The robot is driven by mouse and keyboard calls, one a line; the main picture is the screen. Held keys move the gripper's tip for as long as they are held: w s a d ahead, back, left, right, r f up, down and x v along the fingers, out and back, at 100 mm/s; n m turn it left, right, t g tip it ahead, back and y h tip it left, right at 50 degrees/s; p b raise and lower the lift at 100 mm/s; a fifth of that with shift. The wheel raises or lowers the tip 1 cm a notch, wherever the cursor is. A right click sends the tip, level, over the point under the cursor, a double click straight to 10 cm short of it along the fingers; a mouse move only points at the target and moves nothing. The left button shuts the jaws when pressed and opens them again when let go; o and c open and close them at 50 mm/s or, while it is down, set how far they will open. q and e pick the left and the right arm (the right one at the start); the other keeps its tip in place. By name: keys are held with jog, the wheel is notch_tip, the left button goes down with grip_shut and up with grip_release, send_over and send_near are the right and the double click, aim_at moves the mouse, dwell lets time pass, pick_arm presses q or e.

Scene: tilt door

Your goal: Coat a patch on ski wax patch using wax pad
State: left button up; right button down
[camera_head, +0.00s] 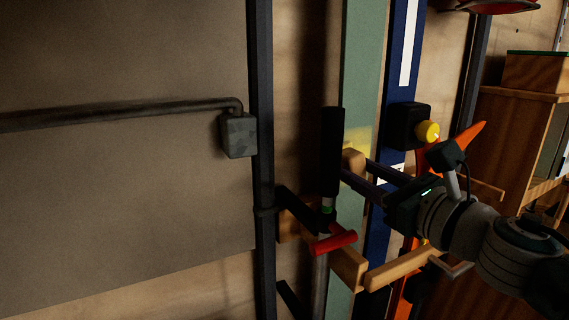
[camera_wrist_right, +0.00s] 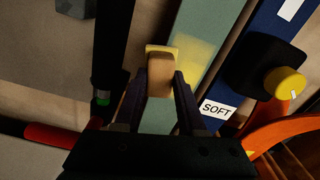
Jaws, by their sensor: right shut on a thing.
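My right gripper (camera_head: 364,170) reaches in from the right and is shut on the wax pad (camera_head: 352,160), a small wooden block. In the right wrist view the wax pad (camera_wrist_right: 160,72) sits between the fingertips, with a pale yellow layer at its far end. The pad is in front of the upright green ski (camera_head: 362,60). A yellow patch (camera_head: 358,138) shows on the ski's face, right beside the pad; it also shows in the right wrist view (camera_wrist_right: 200,52). I cannot tell whether the pad touches the ski. My left gripper is out of view.
A blue ski (camera_head: 402,60) stands to the right, with a white SOFT label (camera_wrist_right: 217,110). A black block with a yellow knob (camera_head: 427,131) is close to my right gripper. A red-handled clamp (camera_head: 334,241) and wooden arms (camera_head: 400,268) are below. A grey panel (camera_head: 120,170) fills the left.

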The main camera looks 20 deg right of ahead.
jog(key=shift+r+p, duration=1)
jog(key=shift+r, duration=0.1)
jog(key=d+b, duration=0.1)
jog(key=d, duration=0.2)
jog(key=shift+w+d+b, duration=0.15)
jog(key=shift+d+b, duration=0.1)
jog(key=shift+b, duration=0.05)
jog(key=shift+d+f+b, duration=0.2)
jog(key=shift+d+b, duration=0.15)
jog(key=shift+d, duration=0.15)
jog(key=shift+w+d+r+b, duration=0.1)
jog(key=shift+d+b, duration=0.5)
jog(key=shift+d, duration=0.65)
jog(key=shift+r+p, duration=1.05)
jog(key=shift+r, duration=0.1)
jog(key=shift+a+p, duration=0.6)
jog(key=shift+a, duration=1.2)
jog(key=a, duration=0.1)
jog(key=r+p, duration=0.1)
jog(key=a+p, duration=0.1)
jog(key=shift+s+a+r, duration=0.25)
jog(key=shift+a+r, duration=0.1)
jog(key=shift+w+d+b, duration=0.1)
jog(key=shift+d+b, duration=0.25)
jog(key=shift+d, duration=1.1)
jog(key=shift+w+d+b, duration=0.15)
jog(key=shift+d+b, duration=0.85)
jog(key=shift+d, duration=0.6)
jog(key=shift+d+r, duration=0.15)
